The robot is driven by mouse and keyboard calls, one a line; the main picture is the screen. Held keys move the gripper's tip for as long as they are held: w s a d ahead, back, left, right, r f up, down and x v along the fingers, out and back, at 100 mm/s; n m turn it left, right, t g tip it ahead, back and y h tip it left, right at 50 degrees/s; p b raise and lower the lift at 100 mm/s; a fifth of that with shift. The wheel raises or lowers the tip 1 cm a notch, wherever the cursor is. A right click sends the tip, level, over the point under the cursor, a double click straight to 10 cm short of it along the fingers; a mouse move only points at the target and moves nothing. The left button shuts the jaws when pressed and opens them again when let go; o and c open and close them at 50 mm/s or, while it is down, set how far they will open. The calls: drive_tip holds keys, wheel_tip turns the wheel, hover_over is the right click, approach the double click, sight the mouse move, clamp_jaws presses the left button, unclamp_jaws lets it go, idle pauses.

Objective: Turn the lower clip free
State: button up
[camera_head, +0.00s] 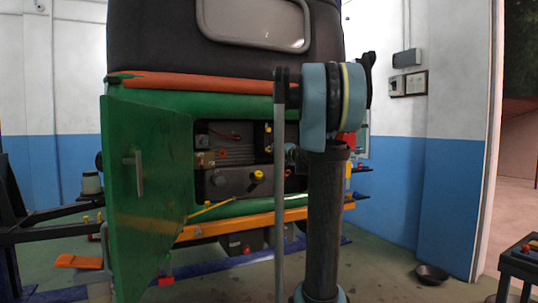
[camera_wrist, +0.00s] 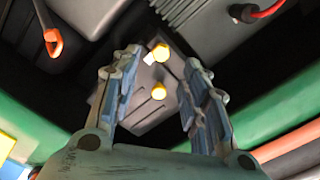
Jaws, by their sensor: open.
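Neither finger visibly grips anything. In the head view the grey box (camera_head: 228,183) with a yellow knob (camera_head: 258,175) sits low in the engine bay. My arm hides the bay's right side, and my gripper cannot be made out there.
The green door (camera_head: 148,200) stands open left of the bay. A ribbed grey part (camera_wrist: 225,22) and a red cable (camera_wrist: 262,10) lie near the fingers in the wrist view. An orange bar (camera_head: 225,226) runs below the bay. A dark bowl (camera_head: 431,273) lies on the floor.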

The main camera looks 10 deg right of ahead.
drive_tip(key=x, duration=0.7)
drive_tip(key=shift+w, duration=0.25)
drive_tip(key=shift+f, duration=0.1)
